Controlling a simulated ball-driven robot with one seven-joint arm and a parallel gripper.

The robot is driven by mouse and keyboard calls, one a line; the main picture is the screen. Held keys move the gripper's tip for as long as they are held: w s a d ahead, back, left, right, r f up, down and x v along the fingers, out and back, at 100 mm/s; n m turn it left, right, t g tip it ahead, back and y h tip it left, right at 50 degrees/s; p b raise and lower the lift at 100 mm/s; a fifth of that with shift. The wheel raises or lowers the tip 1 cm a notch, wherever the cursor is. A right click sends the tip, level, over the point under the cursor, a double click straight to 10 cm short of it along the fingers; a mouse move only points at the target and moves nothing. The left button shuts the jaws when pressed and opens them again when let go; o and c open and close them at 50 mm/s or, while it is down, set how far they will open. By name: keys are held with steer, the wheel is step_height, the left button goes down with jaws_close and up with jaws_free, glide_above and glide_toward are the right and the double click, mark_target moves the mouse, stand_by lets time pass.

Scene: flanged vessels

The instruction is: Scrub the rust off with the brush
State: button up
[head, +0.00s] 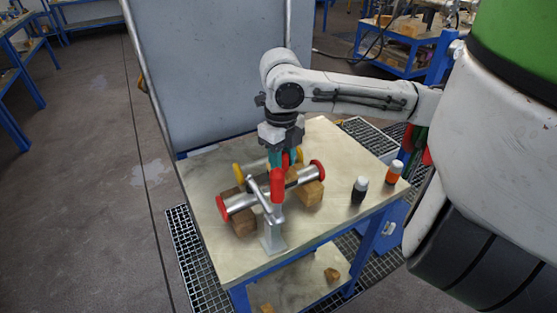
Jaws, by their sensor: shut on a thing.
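My gripper (281,158) with teal fingers points down over the middle of the table. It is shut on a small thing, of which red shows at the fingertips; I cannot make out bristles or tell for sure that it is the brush. A grey metal flanged vessel (241,201) with red ends lies on wooden blocks below and in front of the fingers. A second one with yellow ends (238,172) is partly hidden behind it. No rust is clear at this size.
The pale table (202,177) has blue legs. A black bottle (359,190) and an orange bottle (394,173), both with white caps, stand at its right. A tall grey panel (215,70) rises behind the table. The front right of the tabletop is free.

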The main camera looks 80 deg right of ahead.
steer(key=shift+s+d+f, duration=0.15)
steer(key=shift+s+d, duration=0.6)
steer(key=shift+s, duration=0.25)
steer(key=shift+w+a+r+p, duration=0.15)
steer(key=shift+w+a+p, duration=0.05)
steer(key=shift+w+a, duration=0.9)
steer(key=shift+w+a+r+p, duration=0.1)
steer(key=shift+w+a+p, duration=0.1)
steer(key=shift+w+a, duration=0.85)
steer(key=shift+s+d+f+b, duration=0.15)
steer(key=shift+s+d, duration=0.1)
steer(key=shift+d, duration=0.15)
steer(key=shift+s+d+b, duration=0.15)
steer(key=shift+s+d, duration=0.1)
steer(key=shift+d, duration=0.15)
steer(key=shift+s+d, duration=0.75)
steer(key=shift+s, duration=0.1)
steer(key=shift+w+a, duration=0.75)
steer(key=shift+w, duration=0.05)
steer(key=shift+w+a, duration=0.65)
steer(key=shift+w, duration=0.1)
steer(key=shift+s+d, duration=0.1)
